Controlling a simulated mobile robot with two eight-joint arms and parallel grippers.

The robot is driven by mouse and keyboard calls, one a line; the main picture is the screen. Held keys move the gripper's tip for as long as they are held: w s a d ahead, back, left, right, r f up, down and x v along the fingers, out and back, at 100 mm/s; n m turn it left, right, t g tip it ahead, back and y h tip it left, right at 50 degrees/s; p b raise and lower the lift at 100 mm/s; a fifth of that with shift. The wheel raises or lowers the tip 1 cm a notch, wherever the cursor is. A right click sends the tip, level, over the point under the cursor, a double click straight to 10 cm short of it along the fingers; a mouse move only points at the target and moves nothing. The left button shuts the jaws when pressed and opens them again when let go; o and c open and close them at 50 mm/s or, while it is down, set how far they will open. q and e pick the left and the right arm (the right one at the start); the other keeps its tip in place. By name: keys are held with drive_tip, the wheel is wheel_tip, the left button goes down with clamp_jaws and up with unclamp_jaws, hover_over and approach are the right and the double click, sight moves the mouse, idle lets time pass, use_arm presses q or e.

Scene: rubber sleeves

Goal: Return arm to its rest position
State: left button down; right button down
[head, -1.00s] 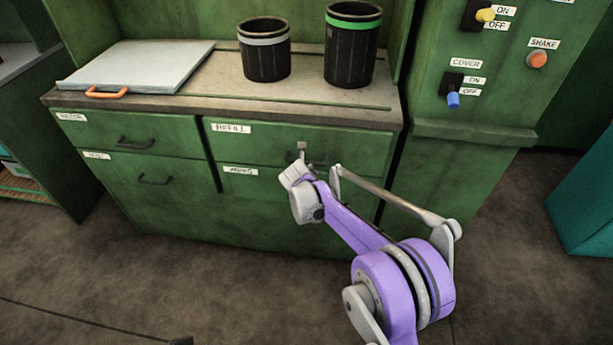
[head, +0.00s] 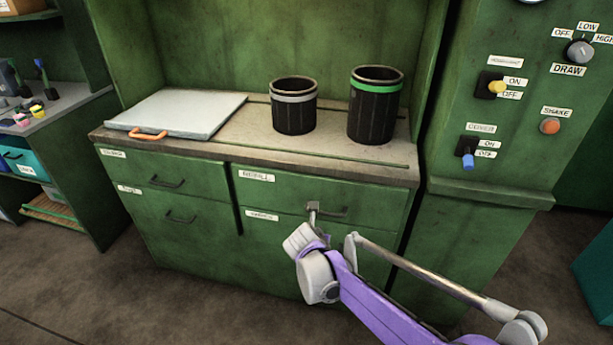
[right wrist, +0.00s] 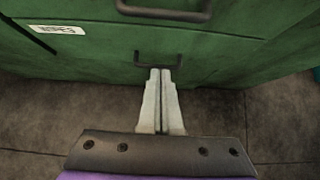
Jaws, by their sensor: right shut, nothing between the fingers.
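My right gripper (head: 312,207) is at the end of the purple arm (head: 385,312) in the head view, in front of the green cabinet's right-hand drawers. It points toward the cabinet, and its fingers overlap the left end of the upper right drawer's handle (head: 332,211) in the picture. In the right wrist view, the two pale fingers (right wrist: 160,73) are pressed together with nothing between them. Their tips appear just below a dark drawer handle (right wrist: 158,58); I cannot tell whether they touch it. My left gripper is not in view.
The green cabinet (head: 190,235) has its drawers shut. On its top are a light grey flat lid (head: 180,112) with an orange handle and two black bins, one grey-banded (head: 294,112), one green-banded (head: 375,112). A switch panel (head: 520,130) stands right. Floor is clear at lower left.

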drive_tip(key=shift+s, duration=0.1)
